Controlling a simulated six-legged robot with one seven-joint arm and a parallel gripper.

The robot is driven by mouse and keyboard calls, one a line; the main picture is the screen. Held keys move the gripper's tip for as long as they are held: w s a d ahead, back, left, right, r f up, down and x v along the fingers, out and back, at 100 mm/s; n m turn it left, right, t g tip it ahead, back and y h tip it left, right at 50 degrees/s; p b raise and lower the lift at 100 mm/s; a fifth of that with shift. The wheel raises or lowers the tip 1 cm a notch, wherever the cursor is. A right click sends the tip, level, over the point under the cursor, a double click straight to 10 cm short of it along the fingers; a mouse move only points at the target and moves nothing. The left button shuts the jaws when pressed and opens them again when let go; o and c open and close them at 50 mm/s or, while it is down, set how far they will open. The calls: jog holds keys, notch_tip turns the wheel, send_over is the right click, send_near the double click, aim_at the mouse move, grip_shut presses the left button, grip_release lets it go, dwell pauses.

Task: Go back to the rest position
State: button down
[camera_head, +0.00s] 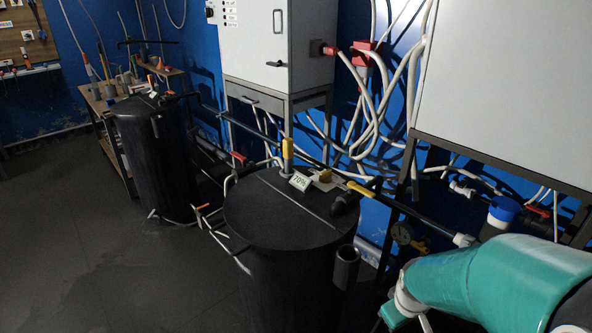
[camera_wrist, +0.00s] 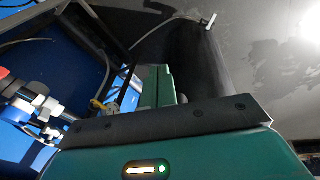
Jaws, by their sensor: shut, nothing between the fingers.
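My gripper (camera_wrist: 158,86) shows in the wrist view as green fingers standing close together above a dark plate, with nothing held between them. In the head view my green arm fills the lower right, to the right of the near black tank (camera_head: 282,210). The fingers cannot be made out clearly there. In the wrist view a dark cylindrical tank (camera_wrist: 192,60) stands behind the fingers; I see no clear contact with it.
Another black tank (camera_head: 152,155) stands farther left, near a workbench (camera_head: 112,104). Pipes and cables run along the blue wall below a grey cabinet (camera_head: 255,35). The dark floor (camera_head: 75,230) at left is clear.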

jog(key=s+a+r+m+t, duration=0.1)
jog(key=s+a+r, duration=0.3)
jog(key=r, duration=0.5)
jog(key=s+a+r+m+t+y, duration=0.1)
jog(key=s+a+r+m, duration=0.3)
jog(key=r, duration=0.6)
jog(key=shift+s+a+r+t, duration=0.2)
jog(key=shift+s+r+t, duration=0.1)
jog(key=shift+s+t, duration=0.3)
